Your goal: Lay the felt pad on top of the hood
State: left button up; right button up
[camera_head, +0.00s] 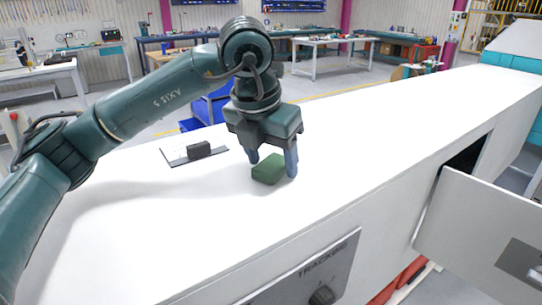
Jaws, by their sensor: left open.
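The green felt pad (268,170), a small thick block, lies on the white top of the hood (370,125). My left gripper (272,164) points down over the pad, with its fingers open. One finger is at the pad's far left and the other at its right. I cannot tell whether either finger touches it. The gripper body hides a little of the space above the pad. My right gripper is not in view.
A dark block (198,150) sits on a flat grey plate (180,156) left of the pad. A panel door (485,235) hangs open at the right front. A panel with a knob (321,296) is on the front face. The white top right of the pad is clear.

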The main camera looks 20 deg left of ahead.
pick_arm(q)
jog(key=b+v, duration=0.1)
jog(key=v, duration=1.1)
jog(key=shift+a+r, duration=0.1)
jog(key=shift+s, duration=0.1)
